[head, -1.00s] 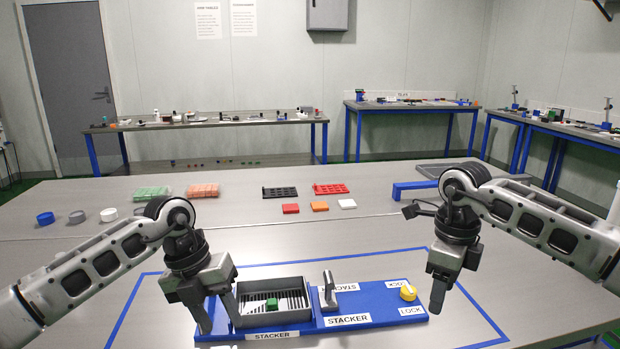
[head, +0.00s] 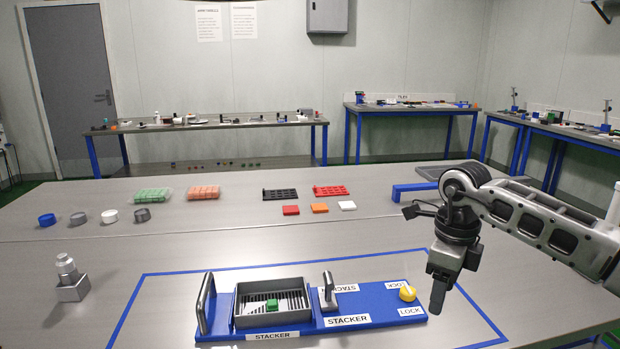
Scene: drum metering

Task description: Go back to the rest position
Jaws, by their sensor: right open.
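My right gripper (head: 440,291) hangs pointing down at the right end of the blue stacker base (head: 378,300), beside the yellow lock knob (head: 407,293). It holds nothing that I can see. My left gripper and arm are out of the head view. The stacker's grey tray (head: 255,321) has a slotted floor with a small green block (head: 271,305) on it. A grey upright handle (head: 206,303) stands at the tray's left, and a grey lever (head: 328,290) stands to its right.
A metal weight-like piece (head: 70,279) stands at the left of the table (head: 120,262). Several round caps (head: 110,215), green (head: 153,194) and orange (head: 203,191) block sets, black (head: 280,193) and red (head: 330,190) trays and small tiles lie farther back. A blue bracket (head: 412,187) stands back right.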

